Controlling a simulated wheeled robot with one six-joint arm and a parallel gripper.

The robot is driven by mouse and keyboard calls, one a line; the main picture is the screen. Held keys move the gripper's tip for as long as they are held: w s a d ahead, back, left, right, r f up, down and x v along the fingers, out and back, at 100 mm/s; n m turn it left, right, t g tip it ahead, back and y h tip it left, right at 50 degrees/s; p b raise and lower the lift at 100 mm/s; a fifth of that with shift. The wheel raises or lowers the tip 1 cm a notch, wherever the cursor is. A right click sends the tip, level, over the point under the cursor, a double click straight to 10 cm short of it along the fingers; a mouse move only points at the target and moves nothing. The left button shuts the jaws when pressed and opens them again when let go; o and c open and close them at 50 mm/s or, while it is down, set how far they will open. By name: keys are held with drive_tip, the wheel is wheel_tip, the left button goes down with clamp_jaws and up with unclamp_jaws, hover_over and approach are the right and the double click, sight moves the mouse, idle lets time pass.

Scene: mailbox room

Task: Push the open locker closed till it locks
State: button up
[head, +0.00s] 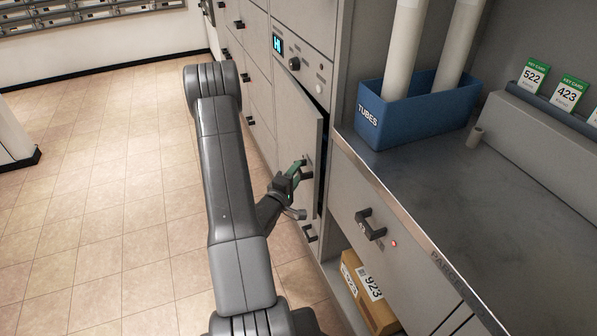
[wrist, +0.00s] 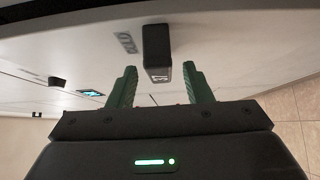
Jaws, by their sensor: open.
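The open locker's grey door (head: 293,118) stands ajar in the head view, with a dark gap along its right edge. Its black handle (head: 307,172) is low on the door. My gripper (head: 296,174) is at this handle, on the aisle side of the door. In the wrist view the handle (wrist: 156,48) appears between the green fingertips of my gripper (wrist: 160,78). The fingers are apart, with visible space on both sides of the handle. I cannot tell whether they touch the door. The locker's inside is mostly hidden.
A panel with a lit display (head: 278,44) and a dark knob (head: 294,63) is above the door. To the right is a counter (head: 420,165) with a blue tubes bin (head: 430,112). A cardboard parcel (head: 367,290) lies below. The tiled floor (head: 110,200) at left is clear.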

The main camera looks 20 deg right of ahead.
sight(310, 169)
drive_tip(key=shift+x, duration=1.15)
clamp_jaws()
drive_tip(key=shift+d+n+t+y+b, duration=0.4)
drive_tip(key=shift+d+b, duration=0.3)
drive_tip(key=shift+d, duration=0.9)
drive_tip(key=shift+d+r, duration=0.1)
unclamp_jaws()
drive_tip(key=shift+d, duration=0.25)
